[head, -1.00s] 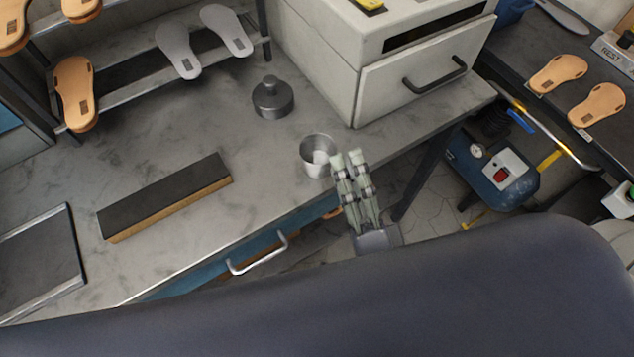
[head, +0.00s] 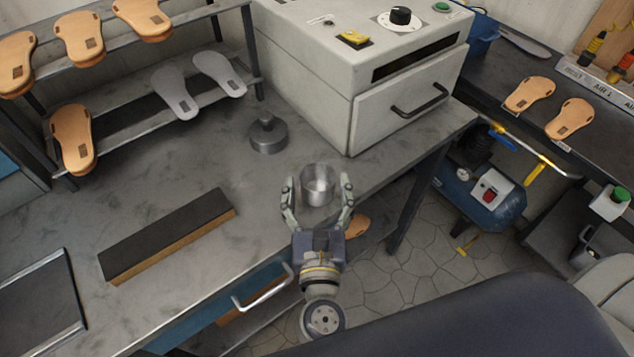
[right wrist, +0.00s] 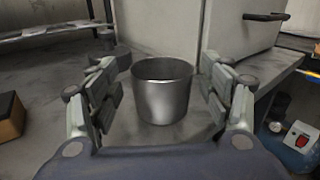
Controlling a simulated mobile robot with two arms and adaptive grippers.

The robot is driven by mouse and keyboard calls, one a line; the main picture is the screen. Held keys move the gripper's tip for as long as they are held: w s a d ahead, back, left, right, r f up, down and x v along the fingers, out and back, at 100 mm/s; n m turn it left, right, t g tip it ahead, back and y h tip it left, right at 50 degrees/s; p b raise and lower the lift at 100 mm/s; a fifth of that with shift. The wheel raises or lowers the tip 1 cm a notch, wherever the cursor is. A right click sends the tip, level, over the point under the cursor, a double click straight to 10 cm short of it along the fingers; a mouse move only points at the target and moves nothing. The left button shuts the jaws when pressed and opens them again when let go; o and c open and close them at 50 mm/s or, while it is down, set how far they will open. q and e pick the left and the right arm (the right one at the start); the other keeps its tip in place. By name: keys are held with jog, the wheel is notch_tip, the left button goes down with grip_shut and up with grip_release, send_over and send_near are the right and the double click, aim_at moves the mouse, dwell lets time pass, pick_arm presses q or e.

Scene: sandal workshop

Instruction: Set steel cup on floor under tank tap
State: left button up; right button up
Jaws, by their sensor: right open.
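The steel cup (head: 318,184) stands upright on the grey workbench near its front edge. It also shows in the middle of the right wrist view (right wrist: 162,92). My right gripper (head: 318,188) is open, with one finger on each side of the cup. In the right wrist view there are gaps between the fingers and the cup wall, so the cup is not gripped. The air tank (head: 487,196), blue with a red switch, lies on the floor to the right, beyond the bench. I cannot make out its tap clearly. My left gripper is not in view.
A grey weight with a knob (head: 267,134) stands behind the cup. A white oven-like box (head: 350,60) with a drawer stands at the back. A long dark block (head: 168,232) lies left.

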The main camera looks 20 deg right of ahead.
aim_at(318, 164)
jog(key=shift+x, duration=1)
jog(key=p+x, duration=0.2)
jog(key=x, duration=0.3)
jog(key=shift+d+r+p, duration=0.1)
jog(key=shift+p, duration=0.3)
jog(key=shift+w, duration=0.15)
jog(key=c, duration=1.1)
jog(key=shift+c, duration=1.3)
